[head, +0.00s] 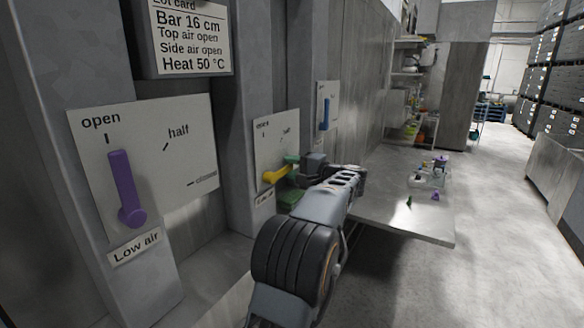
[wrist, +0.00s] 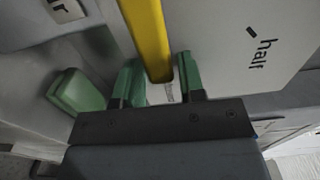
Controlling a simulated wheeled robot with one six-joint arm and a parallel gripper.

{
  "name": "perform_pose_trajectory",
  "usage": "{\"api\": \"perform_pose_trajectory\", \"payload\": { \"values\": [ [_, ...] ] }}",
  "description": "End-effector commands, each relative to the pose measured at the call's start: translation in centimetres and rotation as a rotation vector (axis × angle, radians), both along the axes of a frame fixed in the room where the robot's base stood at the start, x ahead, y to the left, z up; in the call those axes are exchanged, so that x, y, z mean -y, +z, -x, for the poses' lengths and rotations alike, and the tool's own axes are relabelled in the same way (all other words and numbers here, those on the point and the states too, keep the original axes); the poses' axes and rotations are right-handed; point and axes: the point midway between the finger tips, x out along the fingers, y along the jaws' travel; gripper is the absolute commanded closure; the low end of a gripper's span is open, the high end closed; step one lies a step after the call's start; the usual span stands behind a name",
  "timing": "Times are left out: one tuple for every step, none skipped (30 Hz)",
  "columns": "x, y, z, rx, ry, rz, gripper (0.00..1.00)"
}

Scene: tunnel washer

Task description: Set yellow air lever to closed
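The yellow air lever (head: 275,176) is on the middle wall plate (head: 270,140). In the head view it points right and slightly up, below the "half" mark; its tip end is close to my gripper (head: 293,168). The "closed" mark is hidden behind the gripper there. In the wrist view the yellow lever (wrist: 147,35) comes down from the top and its end lies between the two green fingers of my gripper (wrist: 160,80). The left finger is close against it, and a narrow gap shows at the right. The fingers are apart, around the lever.
A purple lever (head: 125,190) on the near Low air plate points to open. A blue lever (head: 326,114) is on the farther plate. A green block (wrist: 78,90) sits beside the left finger. A metal table (head: 410,215) with small items stands beyond the arm.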

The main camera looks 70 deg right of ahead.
Motion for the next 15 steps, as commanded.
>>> {"api": "perform_pose_trajectory", "payload": {
  "values": [
    [0.0, 0.0, 0.0, 0.0, 0.001, 0.001, 0.58],
    [0.0, 0.0, 0.0, 0.0, 0.001, 0.001, 0.56],
    [0.0, 0.0, -0.1, 0.0, 0.002, 0.002, 0.52],
    [0.0, 0.0, -0.1, 0.0, 0.002, 0.002, 0.51],
    [0.0, 0.0, -0.1, 0.0, 0.002, 0.002, 0.51],
    [0.0, 0.0, -0.1, -0.001, 0.002, 0.003, 0.51],
    [0.0, 0.0, -0.1, -0.001, 0.002, 0.003, 0.51],
    [0.0, 0.0, -0.1, -0.001, 0.002, 0.003, 0.51],
    [0.0, 0.0, -0.1, -0.001, 0.002, 0.003, 0.51],
    [-0.1, 0.0, 0.0, -0.001, 0.002, 0.003, 0.51],
    [-0.1, 0.0, 0.0, -0.001, 0.002, 0.004, 0.51],
    [-0.1, 0.0, 0.2, -0.001, 0.001, 0.004, 0.51],
    [-0.1, 0.0, 0.4, -0.001, 0.001, 0.004, 0.51],
    [-0.2, -0.1, 0.7, -0.001, 0.001, 0.004, 0.51],
    [-0.3, -0.1, 1.2, -0.001, 0.0, 0.004, 0.51]
  ]
}}
